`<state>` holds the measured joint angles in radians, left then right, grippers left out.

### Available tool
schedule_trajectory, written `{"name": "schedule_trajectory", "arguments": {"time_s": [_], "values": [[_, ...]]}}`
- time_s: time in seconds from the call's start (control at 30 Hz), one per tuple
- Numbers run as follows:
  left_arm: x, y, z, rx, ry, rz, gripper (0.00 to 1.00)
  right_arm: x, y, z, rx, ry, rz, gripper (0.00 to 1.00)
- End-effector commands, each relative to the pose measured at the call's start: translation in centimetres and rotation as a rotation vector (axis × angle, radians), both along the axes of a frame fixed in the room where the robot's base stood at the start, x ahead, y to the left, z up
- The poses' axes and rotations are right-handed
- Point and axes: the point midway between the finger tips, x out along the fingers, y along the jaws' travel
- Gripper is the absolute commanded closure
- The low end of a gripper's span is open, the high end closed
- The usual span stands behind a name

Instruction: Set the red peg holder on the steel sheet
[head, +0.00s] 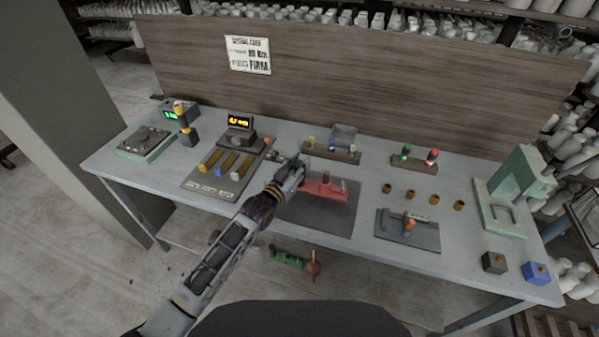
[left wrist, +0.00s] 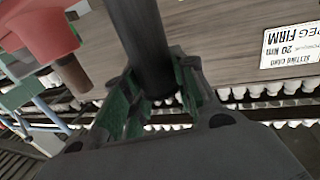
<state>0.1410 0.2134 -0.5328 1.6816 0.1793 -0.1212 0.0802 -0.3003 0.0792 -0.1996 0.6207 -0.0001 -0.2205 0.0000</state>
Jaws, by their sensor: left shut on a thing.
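The red peg holder (head: 318,190) is at the left-middle of the table, with a brown peg and a pale peg standing up from it. It appears over the dark steel sheet (head: 330,222); whether it touches the sheet I cannot tell. My left gripper (head: 290,166) is at its left end. In the left wrist view the green fingers of my left gripper (left wrist: 150,98) are closed around a dark upright post, and the red holder (left wrist: 38,28) is beside it with its brown peg (left wrist: 72,74). The post's foot is out of view. My right gripper is not in view.
A tool board (head: 218,172) lies left of the sheet and a peg rack (head: 332,152) behind it. A grey plate (head: 408,234) with an orange-topped part lies to the right, near several brown cups. A green press (head: 512,190) stands at the far right. A green and red object (head: 290,259) appears below the front edge.

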Motion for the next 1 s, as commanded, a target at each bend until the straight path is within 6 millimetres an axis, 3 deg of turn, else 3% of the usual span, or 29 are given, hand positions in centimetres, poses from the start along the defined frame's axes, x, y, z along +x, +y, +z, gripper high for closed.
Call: {"name": "schedule_trajectory", "arguments": {"time_s": [0.43, 0.93, 0.97, 1.0], "values": [[0.0, -0.1, -3.2, -0.004, -0.002, -0.001, 1.00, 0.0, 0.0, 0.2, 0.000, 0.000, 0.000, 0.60], [0.0, 0.0, -3.7, -0.003, -0.003, 0.000, 1.00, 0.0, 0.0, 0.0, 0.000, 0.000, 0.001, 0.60], [0.0, 0.0, -3.9, 0.000, 0.000, 0.000, 0.68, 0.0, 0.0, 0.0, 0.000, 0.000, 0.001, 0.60], [0.0, 0.0, -3.9, 0.000, 0.000, 0.000, 0.63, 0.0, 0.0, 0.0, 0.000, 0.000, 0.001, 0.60]]}}
